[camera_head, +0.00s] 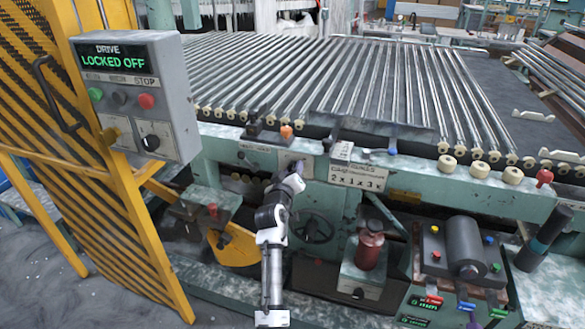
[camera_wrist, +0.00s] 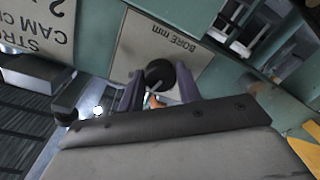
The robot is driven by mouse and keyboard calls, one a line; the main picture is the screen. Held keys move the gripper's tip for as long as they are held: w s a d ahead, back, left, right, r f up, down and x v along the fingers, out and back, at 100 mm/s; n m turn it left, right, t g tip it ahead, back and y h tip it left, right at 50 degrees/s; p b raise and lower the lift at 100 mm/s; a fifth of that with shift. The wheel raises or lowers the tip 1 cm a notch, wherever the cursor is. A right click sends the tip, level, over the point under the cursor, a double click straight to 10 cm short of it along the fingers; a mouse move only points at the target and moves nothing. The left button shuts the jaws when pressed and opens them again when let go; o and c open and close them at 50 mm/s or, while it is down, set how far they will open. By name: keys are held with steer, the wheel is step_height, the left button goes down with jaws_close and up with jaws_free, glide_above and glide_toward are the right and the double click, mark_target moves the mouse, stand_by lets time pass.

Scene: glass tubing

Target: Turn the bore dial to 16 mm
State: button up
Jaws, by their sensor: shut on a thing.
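The bore dial is a dark round knob (camera_wrist: 161,74) with a pale pointer line, on a light plate marked "BORE mm" (camera_wrist: 186,42) that appears upside down in the wrist view. My gripper (camera_wrist: 159,90) reaches up to the plate, with one finger on each side of the knob, shut on it. In the head view my gripper (camera_head: 297,168) is at the plate (camera_head: 285,158) on the green machine's front rail and mostly hides the dial. The dial's numbers cannot be read, so its setting cannot be told.
A control box (camera_head: 135,95) reading "DRIVE LOCKED OFF" hangs on a yellow mesh guard (camera_head: 105,215) at left. An orange knob (camera_head: 286,132) sits above. Glass tubes (camera_head: 330,75) lie on rollers behind.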

steer(key=n+p, duration=0.3)
steer(key=n, duration=0.2)
steer(key=n+h+p, duration=0.1)
steer(key=n+p, duration=0.2)
steer(key=n, duration=0.3)
steer(key=shift+a+g, duration=0.1)
steer(key=shift+g, duration=0.2)
steer(key=shift+n, duration=0.3)
steer(key=o, duration=1)
steer(key=shift+c, duration=0.2)
steer(key=b+v, duration=0.2)
steer(key=v, duration=1.2)
steer(key=shift+w, duration=0.1)
